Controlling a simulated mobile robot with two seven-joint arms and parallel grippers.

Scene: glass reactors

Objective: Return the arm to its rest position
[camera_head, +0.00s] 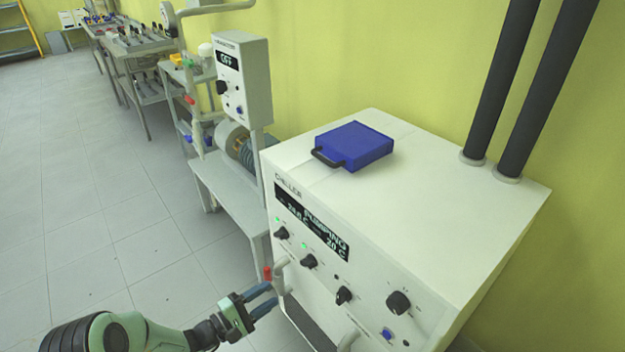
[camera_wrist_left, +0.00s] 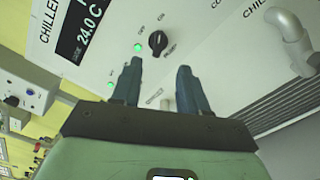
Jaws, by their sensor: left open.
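My left gripper (camera_head: 262,300) reaches in from the lower left, with its two blue fingers apart and close to the front of the chiller. In the left wrist view the open fingers (camera_wrist_left: 160,88) point at the chiller panel, with nothing between them. A black knob (camera_wrist_left: 158,42) with a lit green light beside it shows just beyond the fingertips. I cannot tell whether the fingers touch the panel. The white chiller (camera_head: 430,185) has a display reading "PUMPING" (camera_head: 312,222) and several black knobs on its front. My right gripper is not in view.
A blue case (camera_head: 353,146) lies on top of the chiller. A pipe with a red handle (camera_head: 267,273) is close to my left fingers. A control box reading "OFF" (camera_head: 243,75) and a grey bench (camera_head: 232,190) stand behind. The tiled floor (camera_head: 100,220) at left is clear.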

